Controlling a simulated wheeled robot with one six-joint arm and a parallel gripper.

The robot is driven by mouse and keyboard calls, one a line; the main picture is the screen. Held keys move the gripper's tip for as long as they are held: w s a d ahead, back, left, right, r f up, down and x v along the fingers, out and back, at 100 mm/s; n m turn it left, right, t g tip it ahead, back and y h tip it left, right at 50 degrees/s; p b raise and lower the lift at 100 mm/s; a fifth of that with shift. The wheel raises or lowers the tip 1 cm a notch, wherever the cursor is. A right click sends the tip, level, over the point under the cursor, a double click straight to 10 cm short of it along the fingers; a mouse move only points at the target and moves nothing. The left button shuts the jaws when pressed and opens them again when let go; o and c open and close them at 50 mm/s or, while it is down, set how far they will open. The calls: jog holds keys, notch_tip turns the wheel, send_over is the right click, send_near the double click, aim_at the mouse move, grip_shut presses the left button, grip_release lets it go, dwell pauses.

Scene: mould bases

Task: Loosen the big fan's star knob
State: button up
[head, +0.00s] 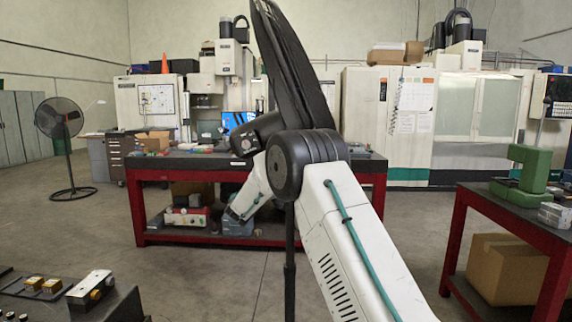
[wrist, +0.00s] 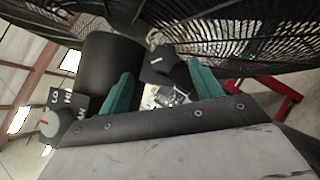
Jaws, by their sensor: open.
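The big fan (head: 296,75) stands close in front of me, its round black cage seen nearly edge-on. Its cage (wrist: 240,30) fills the top of the wrist view, with the black motor housing (wrist: 110,62) at the left. A dark, knob-like piece (wrist: 168,72) shows between my fingertips; it looks like the star knob, but its lobes are not clear. My gripper (wrist: 159,68) is open, with one teal finger on each side of this piece. I cannot tell whether either finger touches it. In the head view my arm hides the knob.
A dial with a red pointer (wrist: 50,123) and speed labels sits left of my gripper. The fan's pole (head: 290,265) runs down beside my arm. A red-framed bench (head: 140,205) stands behind, another (head: 457,240) at right. A second fan (head: 59,118) stands far left, with open floor before it.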

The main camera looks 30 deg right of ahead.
jog(key=s+a, duration=0.3)
jog(key=a, duration=0.6)
jog(key=shift+s+a, duration=0.25)
jog(key=shift+s, duration=0.1)
jog(key=shift+r, duration=0.1)
